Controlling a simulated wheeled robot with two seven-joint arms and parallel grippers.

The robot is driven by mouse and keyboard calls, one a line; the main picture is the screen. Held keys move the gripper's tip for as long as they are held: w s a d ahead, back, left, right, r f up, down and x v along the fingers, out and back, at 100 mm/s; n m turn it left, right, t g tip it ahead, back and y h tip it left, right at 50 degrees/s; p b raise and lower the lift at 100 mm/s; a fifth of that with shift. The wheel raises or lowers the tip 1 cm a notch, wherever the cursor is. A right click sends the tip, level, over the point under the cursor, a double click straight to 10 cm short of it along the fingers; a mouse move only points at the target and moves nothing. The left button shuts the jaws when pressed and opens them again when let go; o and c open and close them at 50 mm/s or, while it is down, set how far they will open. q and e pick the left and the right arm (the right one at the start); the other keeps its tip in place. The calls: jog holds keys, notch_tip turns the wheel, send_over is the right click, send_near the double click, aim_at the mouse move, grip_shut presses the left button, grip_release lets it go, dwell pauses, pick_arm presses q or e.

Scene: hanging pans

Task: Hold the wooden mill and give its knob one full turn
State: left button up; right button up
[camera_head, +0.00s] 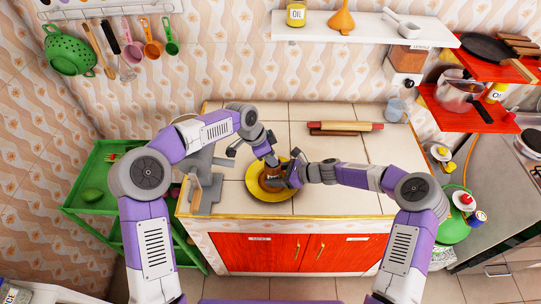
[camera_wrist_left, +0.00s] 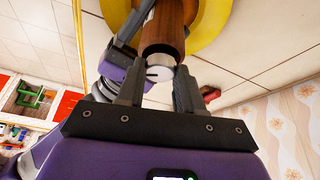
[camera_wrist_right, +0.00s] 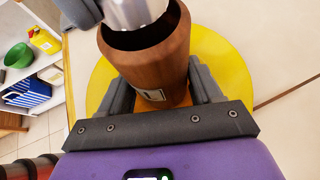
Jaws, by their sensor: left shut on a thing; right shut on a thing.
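The wooden mill is dark brown and stands over a yellow plate (camera_head: 257,190) on the tiled counter. Its body (camera_wrist_right: 152,62) is between the fingers of my right gripper (camera_wrist_right: 163,92), which is shut on it. A small label shows on the body. The silver knob (camera_wrist_right: 135,10) is at the mill's dark, open-looking top in the right wrist view. In the left wrist view, the silver knob (camera_wrist_left: 160,73) is between the fingers of my left gripper (camera_wrist_left: 160,88), shut on it. In the head view, the grippers hide much of the mill.
A rolling pin (camera_head: 345,126) lies at the back of the counter. A grey stand (camera_head: 204,192) is left of the plate. A white shelf (camera_head: 360,27) hangs above. The counter right of the plate is clear.

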pick_arm(q)
jog(key=m+g, duration=0.1)
jog(key=m, duration=0.2)
jog(key=shift+w+m, duration=0.15)
jog(key=shift+m, duration=0.15)
jog(key=shift+w+m+g, duration=0.15)
jog(key=shift+m+g, duration=0.75)
jog(key=shift+m, duration=1)
jog(key=o, duration=1.1)
jog(key=shift+c, duration=0.2)
jog(key=v, duration=1.2)
jog(key=shift+w+d, duration=0.1)
